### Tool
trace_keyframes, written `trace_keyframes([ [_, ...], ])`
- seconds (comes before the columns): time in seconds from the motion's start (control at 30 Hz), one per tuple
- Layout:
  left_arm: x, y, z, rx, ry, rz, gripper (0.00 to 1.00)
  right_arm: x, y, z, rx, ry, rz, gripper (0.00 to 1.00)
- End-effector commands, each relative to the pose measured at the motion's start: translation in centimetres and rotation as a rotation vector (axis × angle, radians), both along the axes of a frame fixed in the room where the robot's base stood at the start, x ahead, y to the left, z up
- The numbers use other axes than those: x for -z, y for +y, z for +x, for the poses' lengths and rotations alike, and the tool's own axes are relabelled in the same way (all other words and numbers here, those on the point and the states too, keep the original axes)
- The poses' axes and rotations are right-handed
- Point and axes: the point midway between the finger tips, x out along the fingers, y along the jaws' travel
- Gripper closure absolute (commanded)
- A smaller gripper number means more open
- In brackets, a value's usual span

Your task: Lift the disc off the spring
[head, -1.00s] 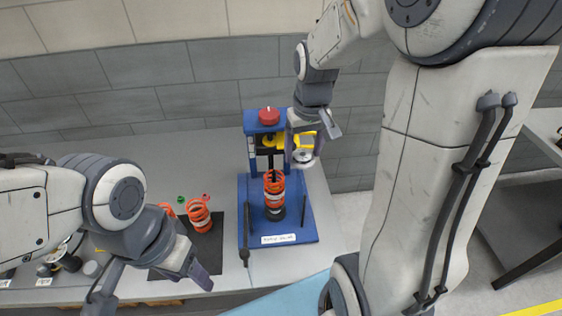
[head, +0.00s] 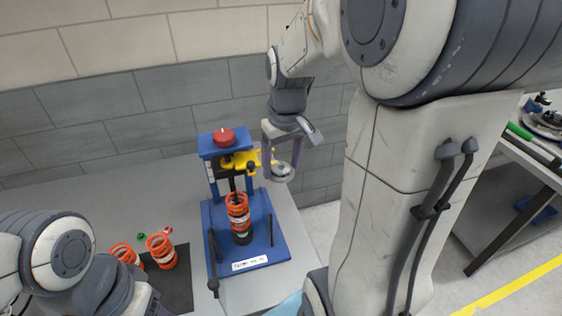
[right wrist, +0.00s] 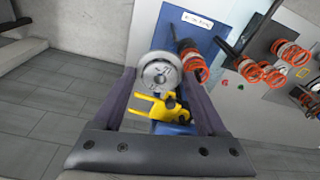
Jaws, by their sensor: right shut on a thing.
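The metal disc (head: 281,173) is a round grey plate with a central hole, off to the right of the spring and clear of it. My right gripper (head: 281,168) is shut on the disc; the right wrist view shows the disc (right wrist: 160,74) between its two fingers (right wrist: 160,85). The orange spring (head: 239,212) stands upright on the blue press (head: 276,246), around a dark rod, with its top uncovered. It also shows in the right wrist view (right wrist: 192,62). My left gripper (head: 146,299) is only partly in view at the lower left edge, apart from the spring.
A yellow forked piece (head: 247,159) sits on the press below a red knob (head: 224,137). Two orange springs (head: 162,250) stand on a dark mat (head: 176,285) at left, near small green and red parts. A side bench with tools is at right.

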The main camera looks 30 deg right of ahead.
Motion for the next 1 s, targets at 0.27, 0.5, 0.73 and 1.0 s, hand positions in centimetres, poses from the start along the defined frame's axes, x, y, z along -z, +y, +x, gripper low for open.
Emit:
trace_keyframes([
  [0.27, 1.6, 0.0, 0.0, 0.001, 0.0, 0.0, 0.41, 2.0, 0.0, 0.0, 0.0, 0.001, 0.0, 0.88],
  [0.5, 2.7, 0.0, 0.0, 0.001, 0.0, 0.0, 0.41, 3.4, 0.0, 0.0, 0.0, 0.0, 0.0, 0.88],
  [0.73, 3.7, 0.0, 0.0, 0.002, 0.0, 0.0, 0.41, 4.8, 0.0, 0.0, 0.0, 0.0, 0.0, 0.88],
  [1.0, 5.0, 0.0, 0.0, 0.002, 0.0, 0.0, 0.41, 6.4, 0.0, 0.0, 0.0, 0.001, 0.0, 0.88],
])
